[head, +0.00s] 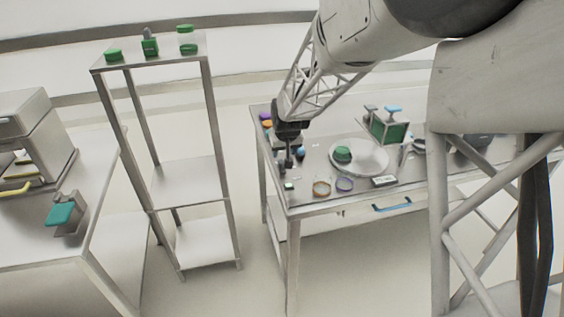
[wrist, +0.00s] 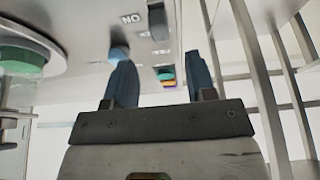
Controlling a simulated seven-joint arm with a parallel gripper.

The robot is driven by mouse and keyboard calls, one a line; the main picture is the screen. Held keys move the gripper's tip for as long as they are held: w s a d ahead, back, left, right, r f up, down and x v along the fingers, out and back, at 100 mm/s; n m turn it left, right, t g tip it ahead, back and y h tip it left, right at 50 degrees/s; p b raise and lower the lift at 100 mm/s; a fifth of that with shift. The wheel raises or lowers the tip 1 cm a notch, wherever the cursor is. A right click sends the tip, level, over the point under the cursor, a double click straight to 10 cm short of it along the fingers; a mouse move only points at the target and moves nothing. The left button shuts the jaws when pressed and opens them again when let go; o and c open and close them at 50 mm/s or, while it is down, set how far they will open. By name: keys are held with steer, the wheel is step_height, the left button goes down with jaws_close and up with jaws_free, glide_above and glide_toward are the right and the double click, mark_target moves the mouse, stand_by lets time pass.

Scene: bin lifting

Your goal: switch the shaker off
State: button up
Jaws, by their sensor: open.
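My gripper (head: 287,162) points down over the left end of the steel table, beside a small blue round thing (head: 301,153). In the wrist view my gripper (wrist: 160,78) has its two blue-grey fingers wide apart with nothing held between them. A dark grey block (wrist: 158,20), perhaps a switch, shows beyond the fingers next to an upside-down "ON" label (wrist: 130,18). Its setting cannot be told. A round white platform (head: 372,168) with a green-topped thing (head: 343,153) on it, perhaps the shaker, stands to the right of my gripper.
Purple and orange pieces (head: 266,120) lie at the table's far left corner. Two rings (head: 321,188) and a small box (head: 384,181) lie near the front edge. A green-panelled stand (head: 388,130) is behind the platform. A tall shelf (head: 187,178) stands left, across a floor gap.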

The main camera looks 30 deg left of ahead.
mark_target(282, 161)
steer(key=shift+f, duration=0.15)
steer(key=shift+x, duration=3.75)
jaws_close()
